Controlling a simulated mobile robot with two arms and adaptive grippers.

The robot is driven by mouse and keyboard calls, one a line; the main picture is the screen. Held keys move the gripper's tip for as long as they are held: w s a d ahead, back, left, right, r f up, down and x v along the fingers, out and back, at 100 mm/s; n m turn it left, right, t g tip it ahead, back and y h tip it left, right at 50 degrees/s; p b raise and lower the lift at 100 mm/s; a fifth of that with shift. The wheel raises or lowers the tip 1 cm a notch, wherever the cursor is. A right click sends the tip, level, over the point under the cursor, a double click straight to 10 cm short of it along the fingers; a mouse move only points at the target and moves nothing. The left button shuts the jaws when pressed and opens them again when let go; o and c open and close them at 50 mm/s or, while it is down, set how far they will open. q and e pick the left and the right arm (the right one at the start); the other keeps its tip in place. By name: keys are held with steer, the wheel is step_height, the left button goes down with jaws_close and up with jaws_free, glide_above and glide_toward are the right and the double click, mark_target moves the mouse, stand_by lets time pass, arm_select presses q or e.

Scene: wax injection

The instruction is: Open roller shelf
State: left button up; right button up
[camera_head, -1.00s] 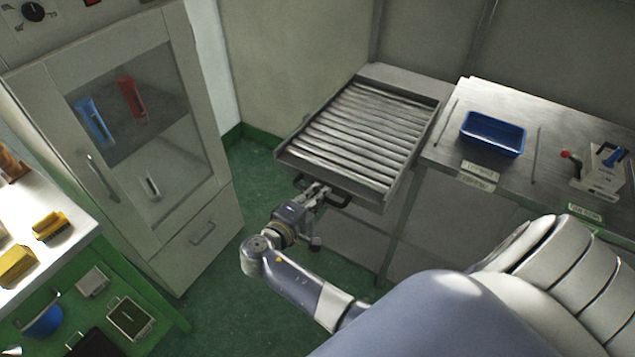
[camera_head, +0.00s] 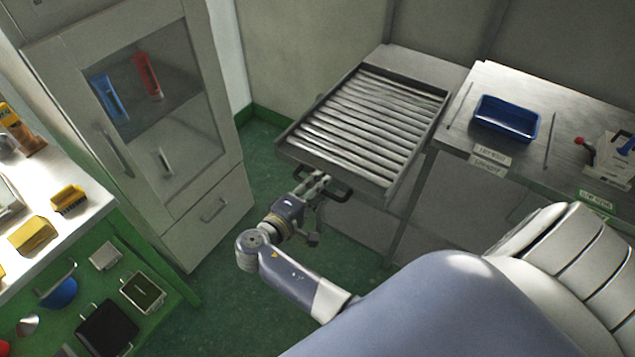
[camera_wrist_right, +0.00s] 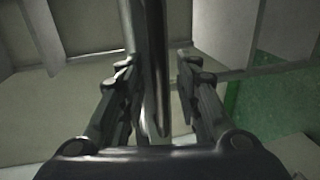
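The roller shelf (camera_head: 285,143) is a grey metal tray with a bed of several silver rollers, in the middle of the head view. It juts out beyond the benchtop's front. A dark handle (camera_head: 341,193) sits on its front edge. My right gripper (camera_head: 321,181) is at this handle, reaching in from below. In the right wrist view, the handle bar (camera_wrist_right: 150,75) runs between the two fingers of my right gripper (camera_wrist_right: 157,65). The fingers are apart, with a gap visible between the bar and the right finger. My left gripper is not in view.
A steel bench (camera_head: 463,150) with a blue tray (camera_head: 506,118) stands right of the shelf. A glass-door cabinet (camera_head: 215,165) stands at left. A green workbench with yellow blocks (camera_head: 33,235) is at lower left. Green floor (camera_head: 270,185) lies open between cabinet and shelf.

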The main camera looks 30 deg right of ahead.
steer(key=v, duration=0.7)
steer(key=shift+a, duration=0.3)
steer(key=shift+s, duration=0.1)
steer(key=s+a+f+n+g+y, duration=0.15)
steer(key=s+f+y, duration=0.25)
steer(key=f, duration=1)
steer(key=s+f+n+y, duration=0.3)
steer(key=s+f+y, duration=0.15)
steer(key=f, duration=1.05)
steer(key=s+f+m+g+y, duration=0.1)
steer(key=s+f+m+y, duration=0.1)
steer(key=s+f, duration=0.4)
steer(key=s+d+f+m+g+y, duration=0.1)
steer(key=s+f, duration=0.4)
steer(key=s, duration=0.9)
steer(key=s+f+m+g+y, duration=0.1)
steer(key=s+f+m+y, duration=0.2)
steer(key=s+f, duration=0.3)
steer(key=s, duration=0.4)
steer(key=shift+d+f, duration=0.35)
